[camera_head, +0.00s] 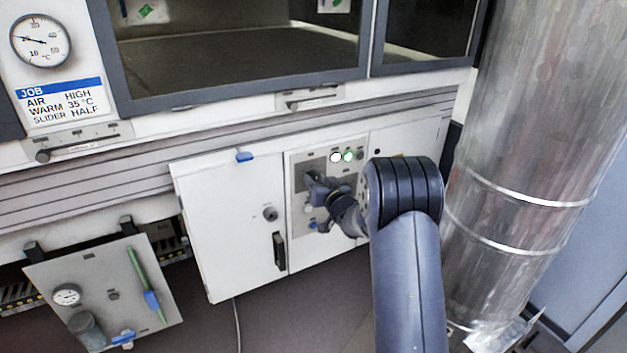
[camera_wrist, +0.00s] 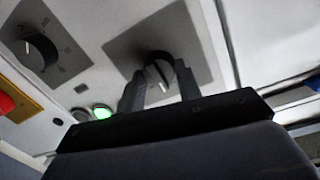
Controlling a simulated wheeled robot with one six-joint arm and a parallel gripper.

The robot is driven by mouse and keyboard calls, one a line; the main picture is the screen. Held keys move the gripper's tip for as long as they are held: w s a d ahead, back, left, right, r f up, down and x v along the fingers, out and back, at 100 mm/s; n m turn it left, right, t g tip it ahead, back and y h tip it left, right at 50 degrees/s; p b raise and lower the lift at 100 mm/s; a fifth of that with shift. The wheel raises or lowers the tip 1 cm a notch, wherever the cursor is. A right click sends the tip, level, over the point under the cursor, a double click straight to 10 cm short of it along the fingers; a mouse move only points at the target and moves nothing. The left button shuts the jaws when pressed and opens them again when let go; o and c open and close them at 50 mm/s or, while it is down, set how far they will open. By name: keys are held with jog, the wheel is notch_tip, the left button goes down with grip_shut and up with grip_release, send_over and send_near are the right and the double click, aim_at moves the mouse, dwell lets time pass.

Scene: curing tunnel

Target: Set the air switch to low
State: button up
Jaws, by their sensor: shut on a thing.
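A round dark knob (camera_wrist: 158,72) with a white pointer line sits on a grey plate (camera_wrist: 120,46) in the wrist view. My gripper (camera_wrist: 159,76) has one finger on each side of this knob and is shut on it. The pointer slants between the fingers. I cannot read any marks around it, so I cannot tell which setting it points to. A second dark knob (camera_wrist: 38,52) with a scale sits on another grey plate at the left. In the head view my gripper (camera_head: 314,186) is at the control panel (camera_head: 296,226) and hides the held knob.
A red button (camera_wrist: 5,103) is at the wrist view's left edge. A large metal duct (camera_head: 535,150) stands close to my arm's right.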

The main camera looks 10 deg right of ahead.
jog(key=shift+s+a+f, duration=0.1)
jog(key=shift+f, duration=0.2)
jog(key=o, duration=0.7)
jog(key=shift+r, duration=0.1)
jog(key=shift+o, duration=1.4)
jog(key=shift+r, duration=0.1)
jog(key=p+v, duration=0.1)
jog(key=v, duration=1)
jog(key=shift+p, duration=0.3)
jog(key=shift+r, duration=0.1)
jog(key=b+x, duration=0.1)
jog(key=x, duration=1)
jog(key=shift+b, duration=0.3)
